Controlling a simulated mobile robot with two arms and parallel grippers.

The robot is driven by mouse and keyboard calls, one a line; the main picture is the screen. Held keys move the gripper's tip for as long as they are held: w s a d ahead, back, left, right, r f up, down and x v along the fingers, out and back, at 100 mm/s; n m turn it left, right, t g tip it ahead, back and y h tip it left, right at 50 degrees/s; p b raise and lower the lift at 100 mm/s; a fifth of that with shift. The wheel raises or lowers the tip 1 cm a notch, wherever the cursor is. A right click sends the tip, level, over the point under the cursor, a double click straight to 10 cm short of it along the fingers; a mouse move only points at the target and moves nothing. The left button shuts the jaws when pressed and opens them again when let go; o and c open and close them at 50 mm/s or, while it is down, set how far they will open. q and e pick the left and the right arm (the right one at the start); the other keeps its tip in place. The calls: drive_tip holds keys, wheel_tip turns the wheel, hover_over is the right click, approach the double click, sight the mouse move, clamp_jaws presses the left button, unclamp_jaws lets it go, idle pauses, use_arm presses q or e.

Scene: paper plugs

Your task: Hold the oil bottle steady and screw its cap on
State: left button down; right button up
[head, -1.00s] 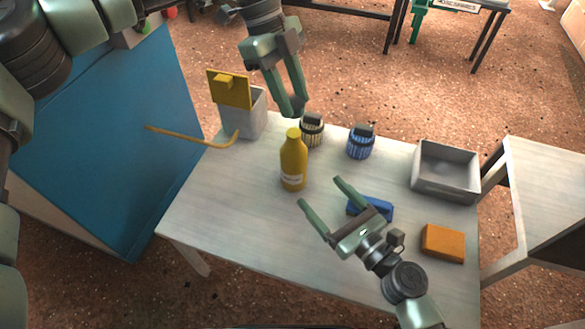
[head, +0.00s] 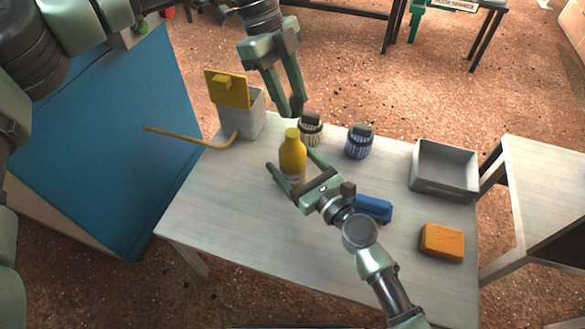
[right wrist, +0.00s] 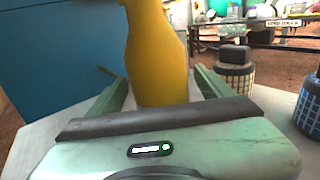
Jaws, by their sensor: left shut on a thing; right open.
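The yellow oil bottle (head: 292,158) stands upright on the table, left of its middle. It also fills the upper middle of the right wrist view (right wrist: 157,55), with its top cut off. My right gripper (head: 289,160) is open, with one finger on each side of the bottle's body; a gap shows between fingers and bottle in the wrist view. My left gripper (head: 291,108) is above and behind the bottle, pointing down. It is shut on a small dark thing at its fingertips that looks like the cap (head: 297,102); the fingers partly hide it.
A beige patterned jar (head: 311,130) stands close behind the bottle, a blue one (head: 359,143) to its right. A grey box with a yellow lid (head: 253,122), blue block (head: 374,208), orange block (head: 442,242) and grey tray (head: 418,184) are also there. The table's front left is clear.

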clamp_jaws()
use_arm(q)
hover_over(297, 143)
drive_tip(key=w+a, duration=0.1)
drive_tip(key=shift+a+f, duration=0.2)
drive_tip(key=shift+f, duration=2.25)
drive_tip(key=shift+f, duration=0.9)
drive_tip(key=shift+f, duration=0.55)
